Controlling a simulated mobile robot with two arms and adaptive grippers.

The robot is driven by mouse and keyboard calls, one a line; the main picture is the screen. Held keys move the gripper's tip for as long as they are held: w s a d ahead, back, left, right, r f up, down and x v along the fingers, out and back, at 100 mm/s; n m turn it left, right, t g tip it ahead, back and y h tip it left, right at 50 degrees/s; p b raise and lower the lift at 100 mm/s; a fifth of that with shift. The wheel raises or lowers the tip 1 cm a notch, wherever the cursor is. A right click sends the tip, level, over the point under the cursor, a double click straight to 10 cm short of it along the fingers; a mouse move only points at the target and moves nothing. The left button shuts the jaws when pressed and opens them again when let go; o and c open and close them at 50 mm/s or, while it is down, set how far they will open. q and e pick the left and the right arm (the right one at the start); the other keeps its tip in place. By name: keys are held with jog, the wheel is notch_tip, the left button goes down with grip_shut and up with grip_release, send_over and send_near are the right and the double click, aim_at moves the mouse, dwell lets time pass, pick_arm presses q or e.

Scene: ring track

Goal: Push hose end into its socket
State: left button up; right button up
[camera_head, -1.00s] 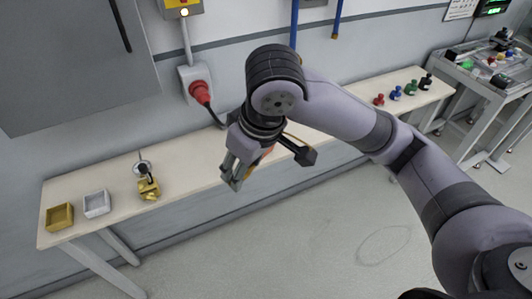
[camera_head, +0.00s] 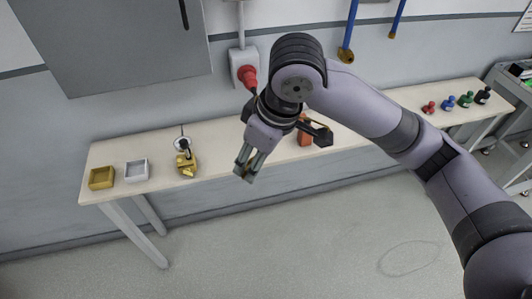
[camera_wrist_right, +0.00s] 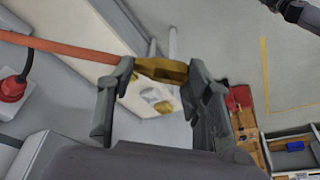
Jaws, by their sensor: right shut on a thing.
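My right gripper (camera_head: 247,168) is in front of the bench's front edge, pointing down. In the right wrist view it is shut on the brass hose end (camera_wrist_right: 162,69), which lies across between the two fingers. An orange hose (camera_wrist_right: 65,48) runs from the brass end to the left. A brass fitting (camera_head: 187,165) with a dark and silver top stands on the bench to the left of my right gripper, apart from it; I cannot tell whether it is the socket. My left gripper is not in view.
The bench (camera_head: 225,160) runs along the wall. A brass tray (camera_head: 102,178) and a white tray (camera_head: 136,170) are at its left end. A red plug (camera_head: 248,76) is on the wall. Several small coloured pieces (camera_head: 448,103) stand at the right. The floor in front is clear.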

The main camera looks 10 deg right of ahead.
jog(key=shift+w+a+f+n+g, duration=0.3)
jog(key=shift+w+a+f+n, duration=0.7)
jog(key=shift+f+n, duration=0.15)
jog(key=s+d+r+m+t+h, duration=0.1)
jog(key=s+d+r+m, duration=0.5)
jog(key=d+r+m, duration=0.2)
jog(key=shift+r+t, duration=0.3)
jog(key=shift+r, duration=0.65)
jog(key=w+a+m+h, duration=0.1)
jog(key=w+a+m, duration=0.3)
jog(key=w+a, duration=0.4)
jog(key=shift+a+m+h, duration=0.3)
jog(key=shift+a+m, duration=0.05)
jog(key=shift+a, duration=0.65)
